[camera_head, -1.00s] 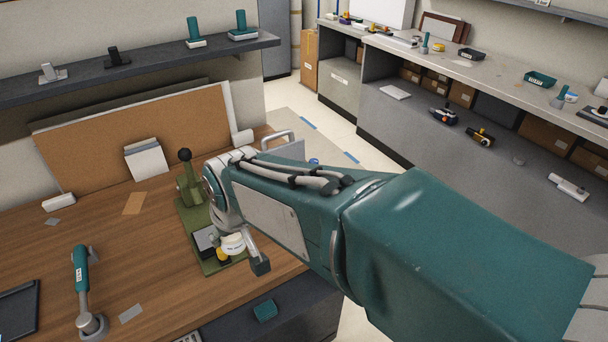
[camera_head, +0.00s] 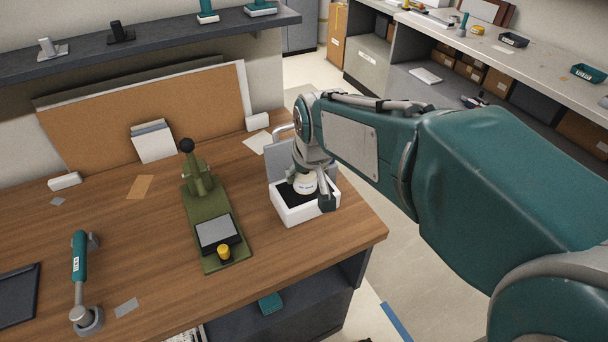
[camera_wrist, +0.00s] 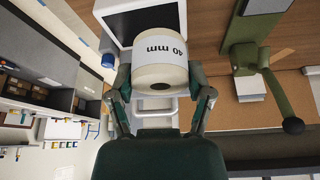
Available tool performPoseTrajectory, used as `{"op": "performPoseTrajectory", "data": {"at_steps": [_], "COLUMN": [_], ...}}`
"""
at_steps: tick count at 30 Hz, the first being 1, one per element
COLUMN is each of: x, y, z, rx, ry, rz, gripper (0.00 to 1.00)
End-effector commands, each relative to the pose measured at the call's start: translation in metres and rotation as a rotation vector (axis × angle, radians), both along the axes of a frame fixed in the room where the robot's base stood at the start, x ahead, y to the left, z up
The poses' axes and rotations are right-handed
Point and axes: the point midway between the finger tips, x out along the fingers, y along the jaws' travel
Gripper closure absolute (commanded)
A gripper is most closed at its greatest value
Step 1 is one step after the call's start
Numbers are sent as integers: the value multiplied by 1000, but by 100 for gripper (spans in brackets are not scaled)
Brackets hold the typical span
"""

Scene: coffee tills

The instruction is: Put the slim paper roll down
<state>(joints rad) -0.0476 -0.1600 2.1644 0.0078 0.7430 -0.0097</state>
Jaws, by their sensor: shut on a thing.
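The slim paper roll (camera_wrist: 160,68) is white to cream with a round core hole and a "40 mm" label. It is held between the two fingertips of my gripper (camera_wrist: 160,76). In the head view the roll (camera_head: 304,184) shows below my wrist, over the dark inside of a white open-topped box (camera_head: 303,214) near the table's right end. The box's rim (camera_wrist: 183,28) also shows beyond the roll in the wrist view. I cannot tell whether the roll touches the box's inside. One dark finger (camera_head: 327,201) shows by the box's right wall in the head view.
A green lever press (camera_head: 206,212) with a black knob and yellow knob stands left of the box. A grey panel with a metal handle (camera_head: 282,131) stands behind the box. Bare wood (camera_head: 135,215) lies between.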

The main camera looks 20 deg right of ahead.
Motion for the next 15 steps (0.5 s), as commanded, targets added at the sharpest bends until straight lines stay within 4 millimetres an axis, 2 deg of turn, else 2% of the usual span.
{"op": "performPoseTrajectory", "data": {"at_steps": [6, 12, 15], "x": [37, 62, 69], "y": [-12, -17, -18], "z": [-25, -57, -64], "rx": [2, 1, 1], "ry": [5, 5, 2], "rz": [-2, -3, -2], "gripper": [83, 83, 83]}}
